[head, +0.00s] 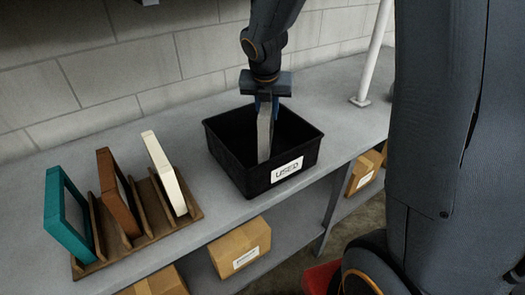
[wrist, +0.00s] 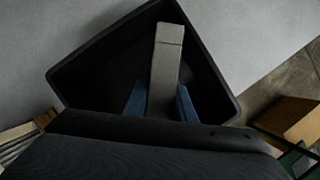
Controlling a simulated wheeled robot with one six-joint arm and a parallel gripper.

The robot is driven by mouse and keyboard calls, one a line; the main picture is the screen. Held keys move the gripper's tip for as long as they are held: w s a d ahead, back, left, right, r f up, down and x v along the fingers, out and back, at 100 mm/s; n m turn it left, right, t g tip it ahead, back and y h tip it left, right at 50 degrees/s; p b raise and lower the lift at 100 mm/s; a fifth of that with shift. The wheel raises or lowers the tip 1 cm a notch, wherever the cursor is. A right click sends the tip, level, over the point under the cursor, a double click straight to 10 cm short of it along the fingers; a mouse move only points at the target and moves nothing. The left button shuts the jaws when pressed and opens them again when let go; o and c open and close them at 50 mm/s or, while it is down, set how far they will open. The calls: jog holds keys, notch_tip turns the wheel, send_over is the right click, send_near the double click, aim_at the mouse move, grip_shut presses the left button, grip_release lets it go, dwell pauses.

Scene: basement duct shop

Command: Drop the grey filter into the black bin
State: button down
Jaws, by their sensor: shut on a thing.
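The black bin (head: 233,168) stands on the grey bench with a white label reading "USED" on its front. My gripper (head: 265,104) is above the bin, pointing down, and is shut on the grey filter (head: 264,138). The filter hangs upright with its lower part inside the bin's opening. In the wrist view the grey filter (wrist: 166,60) lies between the blue fingertips (wrist: 160,104), over the bin's inside, and the bin's rim (wrist: 95,47) surrounds it. I cannot tell whether the filter touches the bin floor.
A wooden rack (head: 150,226) left of the bin holds a teal filter (head: 62,222), a brown filter (head: 112,185) and a white filter (head: 160,165). Cardboard boxes (head: 240,247) sit on the lower shelf. A white pole (head: 373,55) stands behind right. The bench between rack and bin is clear.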

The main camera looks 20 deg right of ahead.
jog(key=c, duration=1.4)
grip_release()
jog(key=shift+b+v, duration=0.35)
jog(key=shift+v, duration=3.6)
